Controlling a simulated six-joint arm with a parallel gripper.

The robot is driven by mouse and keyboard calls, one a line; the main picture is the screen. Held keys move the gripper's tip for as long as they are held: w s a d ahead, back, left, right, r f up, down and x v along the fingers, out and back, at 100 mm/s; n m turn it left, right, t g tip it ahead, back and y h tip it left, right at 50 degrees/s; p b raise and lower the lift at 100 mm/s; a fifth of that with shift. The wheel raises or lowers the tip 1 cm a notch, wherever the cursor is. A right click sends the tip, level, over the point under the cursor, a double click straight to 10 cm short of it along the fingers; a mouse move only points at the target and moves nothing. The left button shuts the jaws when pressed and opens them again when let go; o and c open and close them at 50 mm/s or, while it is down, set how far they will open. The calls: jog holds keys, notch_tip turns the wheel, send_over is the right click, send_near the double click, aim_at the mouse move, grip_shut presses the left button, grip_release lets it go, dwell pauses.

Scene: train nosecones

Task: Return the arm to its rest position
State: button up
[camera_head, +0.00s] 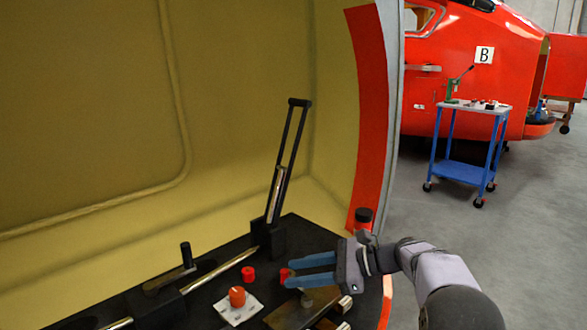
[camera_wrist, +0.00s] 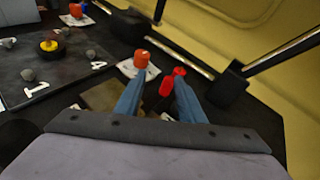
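My gripper (camera_head: 288,270) has two blue fingers spread apart, and it is above the black work surface at the lower middle of the head view. It also shows in the wrist view (camera_wrist: 160,78), where the fingers stand open with a gap between them. A red piece (camera_head: 285,275) shows between or behind the fingertips in the head view, and in the wrist view (camera_wrist: 166,87). I cannot tell its height against the fingers, but they do not look closed on it. My arm (camera_head: 437,270) reaches in from the lower right.
Another red piece (camera_head: 248,273) and an orange-red piece (camera_head: 237,296) on a white card (camera_head: 240,314) lie left of my gripper. A tall black lever (camera_head: 287,165) stands behind it. A red-edged wall (camera_head: 372,100) rises behind my arm. A blue trolley (camera_head: 462,172) stands on open floor at right.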

jog(key=s+d+r+n+g+h+p, duration=0.1)
jog(key=s+d+r+n+h+p, duration=0.3)
jog(key=s+p, duration=0.6)
jog(key=s+d+r+n+g+h+p, duration=0.1)
jog(key=s+d+r+n+h+p, duration=0.4)
jog(key=s+p, duration=0.6)
jog(key=s+d+r+n+g+h+p, duration=0.1)
jog(key=s+d+r+n+h+p, duration=0.3)
jog(key=s+r+n+p, duration=0.4)
jog(key=shift+s+d+n+h+p, duration=0.25)
jog(key=shift+s+n+p, duration=0.8)
jog(key=shift+p, duration=1.05)
jog(key=shift+s+a, duration=0.15)
